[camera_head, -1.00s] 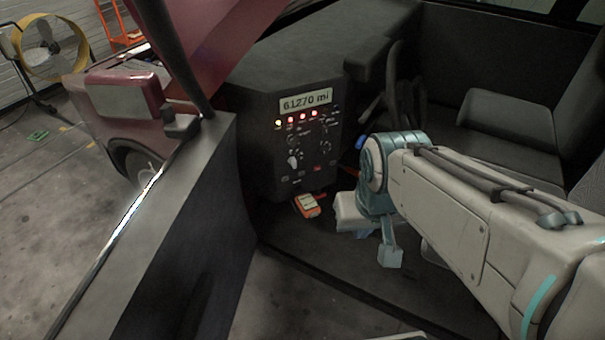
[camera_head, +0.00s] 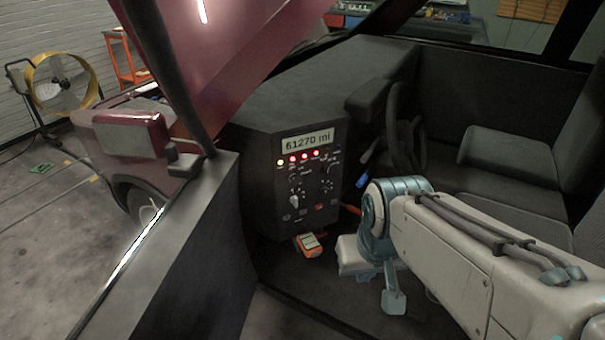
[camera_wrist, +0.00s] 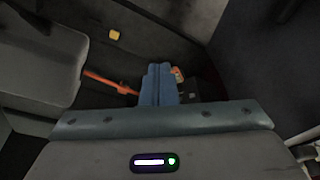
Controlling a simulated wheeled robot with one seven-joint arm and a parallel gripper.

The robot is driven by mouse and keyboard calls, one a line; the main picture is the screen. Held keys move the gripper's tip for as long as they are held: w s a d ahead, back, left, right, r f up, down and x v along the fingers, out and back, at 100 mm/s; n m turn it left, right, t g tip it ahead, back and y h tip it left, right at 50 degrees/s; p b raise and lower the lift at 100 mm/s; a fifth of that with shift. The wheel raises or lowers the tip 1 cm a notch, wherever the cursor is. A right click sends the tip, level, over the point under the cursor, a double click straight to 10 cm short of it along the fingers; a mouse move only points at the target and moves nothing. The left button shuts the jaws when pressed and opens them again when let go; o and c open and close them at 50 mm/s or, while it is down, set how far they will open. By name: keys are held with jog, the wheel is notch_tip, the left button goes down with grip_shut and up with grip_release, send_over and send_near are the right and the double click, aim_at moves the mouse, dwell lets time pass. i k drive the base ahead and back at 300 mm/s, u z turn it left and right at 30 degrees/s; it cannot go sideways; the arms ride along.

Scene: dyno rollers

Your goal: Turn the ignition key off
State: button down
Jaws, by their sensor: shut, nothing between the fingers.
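The dark dash panel (camera_head: 303,185) stands left of centre in the head view, with a "61270 mi" display (camera_head: 308,140) and a row of lit red and amber lamps (camera_head: 304,157). Several small dials and switches sit below, with a pale upright knob (camera_head: 294,201) at lower left. I cannot tell for certain which one is the ignition key. My gripper (camera_wrist: 160,68) shows in the wrist view with its blue fingers together, empty, pointing into the dark footwell. In the head view my wrist is low, right of the panel, and the fingertips are not clear.
An orange handheld device (camera_head: 308,245) lies below the panel. An orange bar (camera_head: 350,209) and a blue-tipped lever (camera_head: 363,179) are right of the panel. The open door (camera_head: 185,245) borders the left.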

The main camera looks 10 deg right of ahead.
aim_at(294, 179)
jog(key=z, duration=0.4)
jog(key=k, duration=0.55)
jog(key=z, duration=0.7)
jog(key=i, duration=1)
jog(key=u, duration=0.65)
